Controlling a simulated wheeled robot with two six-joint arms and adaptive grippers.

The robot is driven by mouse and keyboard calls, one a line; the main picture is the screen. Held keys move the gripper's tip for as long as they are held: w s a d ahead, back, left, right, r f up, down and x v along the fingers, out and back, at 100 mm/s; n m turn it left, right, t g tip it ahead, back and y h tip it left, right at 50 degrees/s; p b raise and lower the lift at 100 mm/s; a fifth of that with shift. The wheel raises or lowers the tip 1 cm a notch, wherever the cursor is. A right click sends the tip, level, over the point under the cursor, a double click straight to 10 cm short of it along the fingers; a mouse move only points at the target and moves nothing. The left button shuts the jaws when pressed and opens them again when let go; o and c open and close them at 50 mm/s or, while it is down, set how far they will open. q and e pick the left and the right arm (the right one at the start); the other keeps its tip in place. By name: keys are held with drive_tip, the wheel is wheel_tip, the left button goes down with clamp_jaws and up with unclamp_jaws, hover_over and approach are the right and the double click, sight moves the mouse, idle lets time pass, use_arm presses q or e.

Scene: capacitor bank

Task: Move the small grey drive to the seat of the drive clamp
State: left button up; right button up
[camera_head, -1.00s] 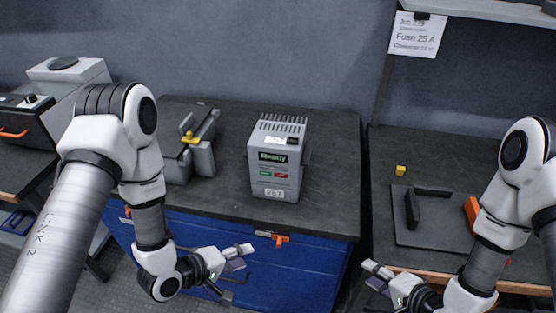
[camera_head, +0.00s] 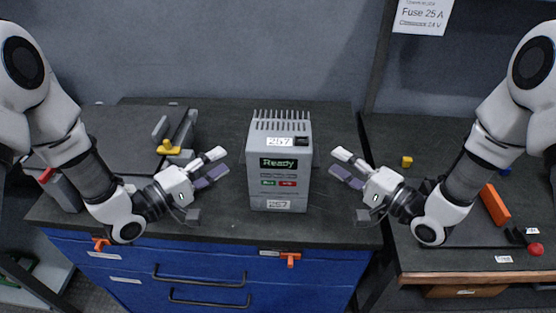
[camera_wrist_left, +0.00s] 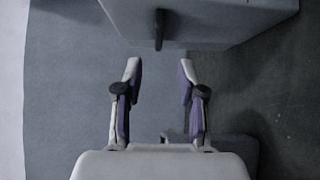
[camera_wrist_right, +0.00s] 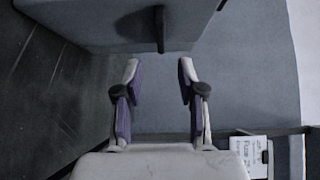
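The grey drive (camera_head: 277,160), a box with a green "Ready" display and a vented top, stands upright on the dark bench. The drive clamp (camera_head: 185,130), with grey jaws and a yellow handle (camera_head: 168,148), is left of it; my left arm partly hides it. My left gripper (camera_head: 213,167) is open and empty, left of the drive and apart from it. My right gripper (camera_head: 343,165) is open and empty on its right, also apart. A dark side handle shows ahead of the fingers in the left wrist view (camera_wrist_left: 159,28) and the right wrist view (camera_wrist_right: 160,28).
The blue cabinet (camera_head: 330,275) carries the bench. A second bench at the right holds a small yellow block (camera_head: 407,161), an orange bar (camera_head: 495,205) and a red knob (camera_head: 536,249). A "Fuse 25 A" sign (camera_head: 424,15) hangs on the wall. Bench space behind the drive is clear.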

use_arm(q)
drive_tip(key=x, duration=0.5)
drive_tip(key=shift+w+d+r, duration=0.1)
drive_tip(key=shift+d, duration=0.3)
use_arm(e)
drive_tip(key=x, duration=0.5)
drive_tip(key=shift+w+a, duration=0.1)
use_arm(q)
clamp_jaws()
use_arm(e)
clamp_jaws()
use_arm(q)
drive_tip(key=shift+r, duration=0.1)
use_arm(e)
drive_tip(key=shift+r, duration=0.15)
